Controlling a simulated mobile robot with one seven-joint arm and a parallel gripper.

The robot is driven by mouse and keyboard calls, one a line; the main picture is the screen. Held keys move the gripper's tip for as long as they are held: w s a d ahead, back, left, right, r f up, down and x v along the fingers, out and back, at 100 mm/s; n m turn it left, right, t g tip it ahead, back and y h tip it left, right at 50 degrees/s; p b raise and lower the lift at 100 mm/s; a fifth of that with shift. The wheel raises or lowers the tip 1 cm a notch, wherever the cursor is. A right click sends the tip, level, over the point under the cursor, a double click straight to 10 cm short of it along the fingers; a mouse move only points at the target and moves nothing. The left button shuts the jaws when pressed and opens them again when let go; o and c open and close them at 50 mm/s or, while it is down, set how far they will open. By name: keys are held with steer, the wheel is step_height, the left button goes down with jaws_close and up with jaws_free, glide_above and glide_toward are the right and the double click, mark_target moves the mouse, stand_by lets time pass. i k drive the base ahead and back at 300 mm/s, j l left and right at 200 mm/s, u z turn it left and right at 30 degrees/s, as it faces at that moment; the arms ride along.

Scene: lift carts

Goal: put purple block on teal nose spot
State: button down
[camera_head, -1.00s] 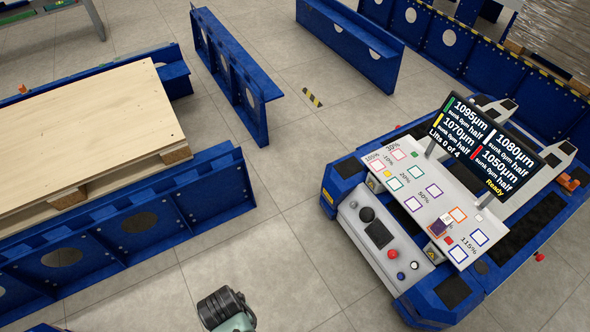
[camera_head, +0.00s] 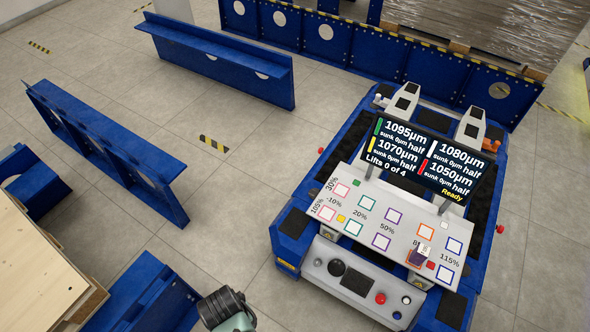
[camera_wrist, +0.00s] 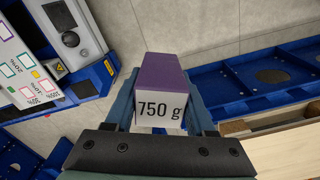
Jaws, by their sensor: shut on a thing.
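In the wrist view, my gripper (camera_wrist: 165,105) is shut on a purple block (camera_wrist: 163,70) with a white end face reading "750 g". The block is held in the air, clear of the cart. In the head view my gripper is not visible. The cart's sloped panel has a green-teal outlined square (camera_head: 367,202) in the upper row and another teal outlined square (camera_head: 354,228) below it. Both look empty. I cannot tell which is the nose spot. Teal outlines also show at the left of the wrist view (camera_wrist: 27,91).
Another small block with a purple side (camera_head: 417,256) stands on the panel's right part. A screen (camera_head: 424,160) rises behind the panel, reading "Lifts 0 of 4" and "Ready". Blue barriers (camera_head: 105,150) and a wooden pallet (camera_head: 40,265) lie left. Floor between them and the cart is clear.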

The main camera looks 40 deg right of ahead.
mark_target(353, 227)
steer(key=i+z, duration=0.3)
steer(key=z, duration=0.15)
steer(key=i+z, duration=0.25)
steer(key=z, duration=0.15)
steer(key=i+j+z, duration=0.1)
steer(key=i+z, duration=0.2)
steer(key=z, duration=0.15)
steer(key=i+z, duration=0.25)
steer(key=z, duration=0.2)
steer(key=i+z, duration=0.25)
steer(key=z, duration=0.25)
steer(key=k+j, duration=0.05)
